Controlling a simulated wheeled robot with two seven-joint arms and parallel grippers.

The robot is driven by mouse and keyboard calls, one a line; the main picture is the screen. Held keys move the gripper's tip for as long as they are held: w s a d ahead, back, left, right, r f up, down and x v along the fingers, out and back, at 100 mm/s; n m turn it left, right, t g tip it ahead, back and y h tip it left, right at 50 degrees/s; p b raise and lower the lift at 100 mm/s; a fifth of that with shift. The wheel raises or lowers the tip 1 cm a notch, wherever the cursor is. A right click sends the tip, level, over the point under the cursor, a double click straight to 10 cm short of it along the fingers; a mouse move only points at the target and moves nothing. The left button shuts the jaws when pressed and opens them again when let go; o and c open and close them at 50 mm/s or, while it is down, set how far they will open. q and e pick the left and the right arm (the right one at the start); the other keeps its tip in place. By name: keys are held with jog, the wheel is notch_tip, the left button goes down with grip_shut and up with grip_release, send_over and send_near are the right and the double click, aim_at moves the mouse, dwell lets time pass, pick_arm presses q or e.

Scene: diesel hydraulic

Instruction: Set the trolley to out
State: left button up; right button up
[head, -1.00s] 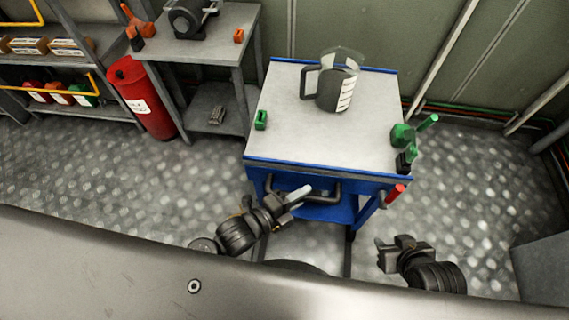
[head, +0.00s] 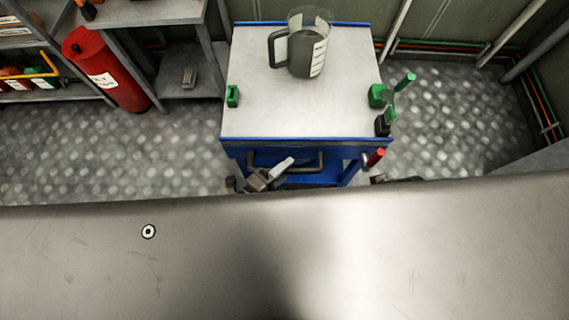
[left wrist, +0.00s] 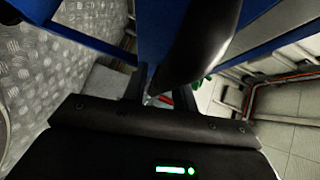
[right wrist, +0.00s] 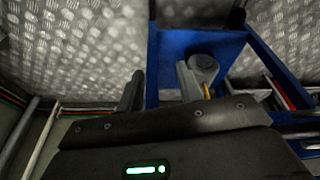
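The trolley (head: 300,110) has a pale grey top, blue frame and a dark bar handle (head: 320,162) along its front. A red-gripped lever (head: 376,157) sits at its front right corner. My left gripper (head: 279,168) is at the left part of the handle. In the left wrist view the dark handle bar (left wrist: 200,40) is just ahead of my left fingers, which are apart; contact is unclear. My right gripper (right wrist: 160,85) is open, with a round grey end (right wrist: 203,68) of a trolley part close by its right finger. In the head view it is mostly hidden.
A jug (head: 303,50) stands on the trolley, with green items (head: 232,96) at its left and right edges. A red cylinder (head: 105,72) and a grey bench (head: 150,12) stand left. Floor is open on both sides. A pale metal surface fills the lower head view.

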pick_arm(q)
jog(key=shift+o, duration=1)
jog(key=shift+s+a, duration=0.15)
jog(key=shift+a, duration=0.05)
jog(key=p+v, duration=0.1)
jog(key=v, duration=0.9)
jog(key=shift+s, duration=0.15)
pick_arm(e)
jog(key=shift+x, duration=1.15)
pick_arm(q)
jog(key=shift+r, duration=0.15)
pick_arm(e)
jog(key=shift+a, duration=0.15)
